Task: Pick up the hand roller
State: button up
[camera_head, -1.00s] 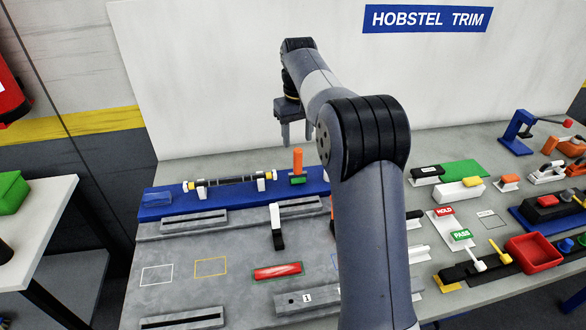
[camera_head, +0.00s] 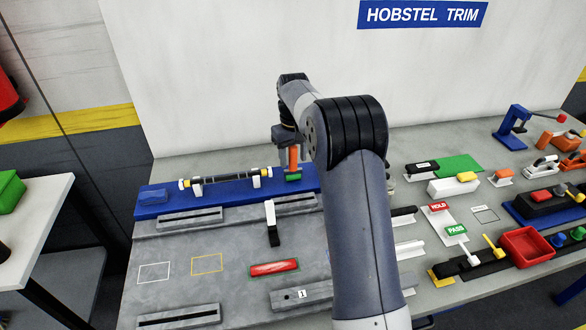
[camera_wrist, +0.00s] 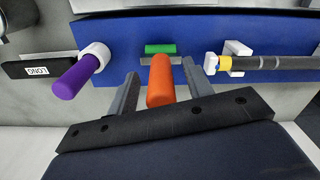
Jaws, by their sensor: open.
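An upright orange handle (camera_head: 293,158) with a green piece at its foot stands on the blue rail at the back of the bench. I take it for the hand roller. In the wrist view the orange handle (camera_wrist: 161,82) rises between the two fingers of my gripper (camera_wrist: 160,70). The gripper is open, with a visible gap on each side of the handle. The green piece (camera_wrist: 160,48) lies beyond the handle. A second tool with a purple handle (camera_wrist: 76,77) and a white round end is to the left in the wrist view.
A dark bar with yellow rings (camera_head: 226,179) lies on white supports on the blue rail (camera_head: 155,205), close to the handle. A label strip reading LONG (camera_wrist: 38,70) shows in the wrist view. The grey bench (camera_head: 180,245) has free room at front left.

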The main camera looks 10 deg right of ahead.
jog(key=shift+f, duration=0.85)
jog(key=shift+c, duration=0.2)
jog(key=shift+r, duration=0.1)
grip_shut()
